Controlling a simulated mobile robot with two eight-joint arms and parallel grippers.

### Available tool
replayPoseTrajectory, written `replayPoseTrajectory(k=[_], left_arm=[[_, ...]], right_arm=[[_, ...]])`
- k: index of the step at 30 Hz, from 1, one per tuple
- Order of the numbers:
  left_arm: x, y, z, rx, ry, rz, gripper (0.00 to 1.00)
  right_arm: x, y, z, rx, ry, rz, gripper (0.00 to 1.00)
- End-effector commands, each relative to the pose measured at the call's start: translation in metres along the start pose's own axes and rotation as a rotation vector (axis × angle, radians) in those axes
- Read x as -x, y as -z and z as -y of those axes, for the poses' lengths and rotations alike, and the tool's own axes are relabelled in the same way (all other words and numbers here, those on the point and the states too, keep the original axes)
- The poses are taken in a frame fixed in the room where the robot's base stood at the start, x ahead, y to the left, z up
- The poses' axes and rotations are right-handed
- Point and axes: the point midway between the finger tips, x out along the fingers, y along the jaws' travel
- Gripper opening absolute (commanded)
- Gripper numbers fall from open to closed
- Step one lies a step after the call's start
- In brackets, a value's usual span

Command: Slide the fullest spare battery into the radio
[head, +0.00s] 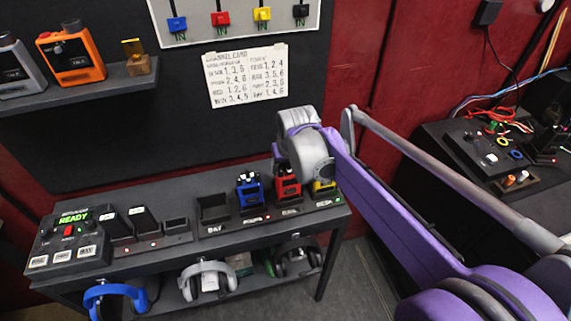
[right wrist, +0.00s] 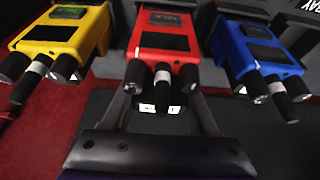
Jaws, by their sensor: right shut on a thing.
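My right gripper (right wrist: 165,105) is shut on a dark battery with small pale lit labels (right wrist: 160,108). The battery is mostly hidden behind the knobs and antenna of the red radio (right wrist: 165,40), so I cannot tell whether they touch. In the head view my wrist hangs over the red radio (head: 287,187) and hides the fingertips. The blue radio (head: 249,190) and the yellow radio (head: 324,188) stand on either side of it. Two spare batteries (head: 109,217) (head: 142,217) stand in the charger, their small readouts too small to read. The charger's rightmost slot (head: 176,225) looks empty. My left gripper is out of view.
An empty dark bay (head: 213,208) stands left of the blue radio. A box reading READY (head: 72,232) is at the desk's left. Headphones (head: 207,280) are on the lower shelf. An orange radio (head: 72,52) is on the wall shelf. A side bench (head: 470,180) holds cables.

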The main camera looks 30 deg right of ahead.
Motion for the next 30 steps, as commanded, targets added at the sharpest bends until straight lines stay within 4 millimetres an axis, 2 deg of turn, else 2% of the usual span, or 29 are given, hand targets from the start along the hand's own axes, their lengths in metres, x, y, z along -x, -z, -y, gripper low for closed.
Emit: replayPoseTrajectory(k=[23, 24, 29, 30], left_arm=[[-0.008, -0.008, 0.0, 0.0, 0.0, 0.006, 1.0], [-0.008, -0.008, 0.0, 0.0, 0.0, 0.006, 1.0], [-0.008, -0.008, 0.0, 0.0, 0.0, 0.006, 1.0], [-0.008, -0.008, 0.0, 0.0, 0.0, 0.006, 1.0]], right_arm=[[-0.014, -0.006, 0.0, 0.0, 0.0, 0.0, 0.0], [-0.014, -0.006, 0.0, 0.0, 0.0, 0.0, 0.65], [-0.014, -0.006, 0.0, 0.0, 0.0, 0.0, 0.94], [-0.014, -0.006, 0.0, 0.0, 0.0, 0.0, 0.95]])
